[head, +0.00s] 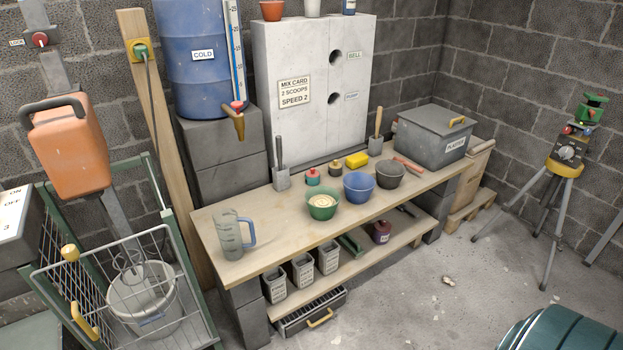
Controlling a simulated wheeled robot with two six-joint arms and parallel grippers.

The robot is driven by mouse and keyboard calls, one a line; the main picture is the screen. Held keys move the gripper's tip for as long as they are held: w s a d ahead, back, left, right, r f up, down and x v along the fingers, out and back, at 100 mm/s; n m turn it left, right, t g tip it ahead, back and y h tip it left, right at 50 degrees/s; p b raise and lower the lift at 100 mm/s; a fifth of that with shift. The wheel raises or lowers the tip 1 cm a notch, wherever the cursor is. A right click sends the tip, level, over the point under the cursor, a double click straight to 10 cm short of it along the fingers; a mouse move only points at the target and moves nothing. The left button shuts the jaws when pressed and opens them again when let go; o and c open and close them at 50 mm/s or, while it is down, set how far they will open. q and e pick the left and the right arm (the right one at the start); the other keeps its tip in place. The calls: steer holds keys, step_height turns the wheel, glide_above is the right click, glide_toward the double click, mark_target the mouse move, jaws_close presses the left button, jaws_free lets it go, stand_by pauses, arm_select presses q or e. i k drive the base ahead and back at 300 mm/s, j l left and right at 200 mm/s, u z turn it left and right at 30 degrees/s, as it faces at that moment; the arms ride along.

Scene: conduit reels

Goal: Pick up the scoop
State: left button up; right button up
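I cannot tell for certain which thing is the scoop. A grey tool with a dark upright handle (281,179) stands at the back of the wooden bench (215,215), left of the middle. A second tool with a wooden upright handle (377,126) and a grey lower part stands at the back, further right. A green bowl (322,211) with pale contents, a blue bowl (359,197) and a dark grey bowl (389,180) stand on the bench. Neither of my grippers shows in the head view.
A grey lidded box (433,143) stands at the right end. An orange mixer (72,148) and wire guard (120,270) fill the left. A tripod (550,190) stands right. Floor before the bench is mostly clear.

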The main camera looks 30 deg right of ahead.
mark_target(406, 162)
steer(key=z, duration=1.3)
